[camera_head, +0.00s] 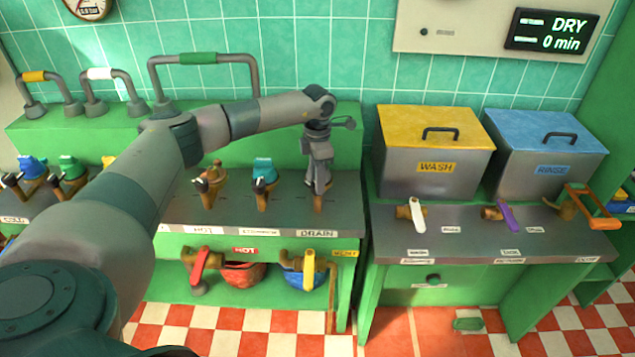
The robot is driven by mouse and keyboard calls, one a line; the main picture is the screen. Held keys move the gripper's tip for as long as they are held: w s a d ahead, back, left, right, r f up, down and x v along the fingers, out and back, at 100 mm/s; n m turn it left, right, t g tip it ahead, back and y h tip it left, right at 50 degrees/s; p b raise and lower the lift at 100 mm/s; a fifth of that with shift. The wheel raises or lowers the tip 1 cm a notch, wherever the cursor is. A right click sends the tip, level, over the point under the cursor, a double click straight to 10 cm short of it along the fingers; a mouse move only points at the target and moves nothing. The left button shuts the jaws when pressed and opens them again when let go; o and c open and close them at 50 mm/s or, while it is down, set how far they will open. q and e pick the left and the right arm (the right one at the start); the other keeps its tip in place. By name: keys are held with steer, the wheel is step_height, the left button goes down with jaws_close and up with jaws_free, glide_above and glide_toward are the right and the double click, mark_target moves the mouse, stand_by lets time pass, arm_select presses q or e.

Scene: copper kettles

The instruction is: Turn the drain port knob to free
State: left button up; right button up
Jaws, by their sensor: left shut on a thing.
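My left arm comes in from the left and reaches over the counter. My left gripper (319,188) points down at the drain port (318,206), above the white DRAIN label (317,234). It is shut on the drain port knob, which the fingers mostly hide. Only a small brown part of the port shows below the fingertips. I cannot tell which way the knob is turned. My right gripper is not in view.
A port with a teal knob (264,172) and one with an orange-brown knob (210,175) stand to the left. The yellow-lidded WASH box (436,170) and blue-lidded RINSE box (553,165) stand to the right. A grey pipe (250,62) rises behind my arm.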

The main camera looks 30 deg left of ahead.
arm_select(q)
steer(key=shift+n, duration=0.8)
steer(key=o, duration=1)
steer(key=shift+o, duration=0.2)
steer(key=shift+r, duration=0.1)
